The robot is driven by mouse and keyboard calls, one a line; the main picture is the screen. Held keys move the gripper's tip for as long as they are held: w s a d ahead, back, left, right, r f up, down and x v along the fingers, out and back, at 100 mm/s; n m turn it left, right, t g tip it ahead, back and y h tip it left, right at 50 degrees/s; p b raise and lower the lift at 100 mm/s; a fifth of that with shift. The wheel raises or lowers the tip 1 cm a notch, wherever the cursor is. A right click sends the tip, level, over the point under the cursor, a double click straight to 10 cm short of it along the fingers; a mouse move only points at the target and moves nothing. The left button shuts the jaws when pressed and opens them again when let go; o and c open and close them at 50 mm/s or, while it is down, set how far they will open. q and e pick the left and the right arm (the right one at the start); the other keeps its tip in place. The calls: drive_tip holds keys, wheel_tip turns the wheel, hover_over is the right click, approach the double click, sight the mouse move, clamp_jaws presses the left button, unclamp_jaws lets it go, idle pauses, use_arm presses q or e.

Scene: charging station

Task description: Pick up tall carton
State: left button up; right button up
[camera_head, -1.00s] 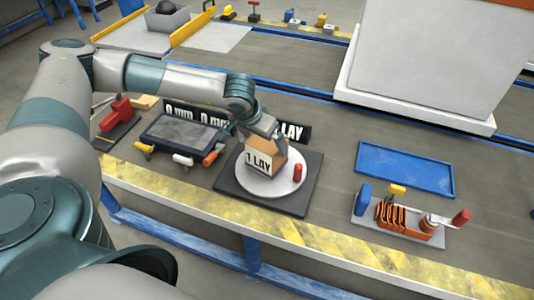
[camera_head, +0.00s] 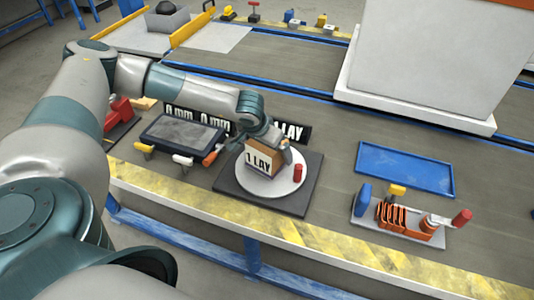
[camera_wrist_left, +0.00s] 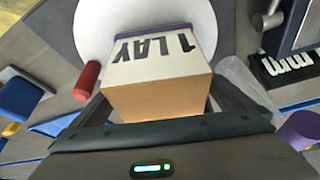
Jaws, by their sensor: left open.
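The tall carton (camera_head: 258,163) has a white face printed "1 LAY" and a tan side. It stands on a round white plate (camera_head: 252,188) on a dark square base. My left gripper (camera_head: 277,150) is open at the carton's upper part, coming from behind it. In the left wrist view the carton (camera_wrist_left: 158,62) lies between the two spread fingers of the gripper (camera_wrist_left: 170,105). I cannot tell whether either finger touches it. The far finger is partly hidden in the head view. My right gripper is not in view.
A small red cylinder (camera_head: 298,173) stands on the plate, right of the carton. A dark printed strip (camera_head: 294,133) lies behind. A grey-topped tray (camera_head: 182,136) is left; a blue tray (camera_head: 405,170) and a tool rack (camera_head: 402,219) are right. Clear bench lies between.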

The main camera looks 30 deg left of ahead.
use_arm(q)
drive_tip(key=shift+f, duration=0.2)
idle(0.3)
drive_tip(key=shift+w, duration=0.1)
drive_tip(key=c, duration=1.5)
drive_tip(key=shift+r, duration=0.1)
drive_tip(key=shift+c, duration=0.2)
drive_tip(key=shift+r, duration=0.1)
wheel_tip(320, 180, up, 10)
drive_tip(key=shift+f+p, duration=0.1)
drive_tip(key=shift+p, duration=0.2)
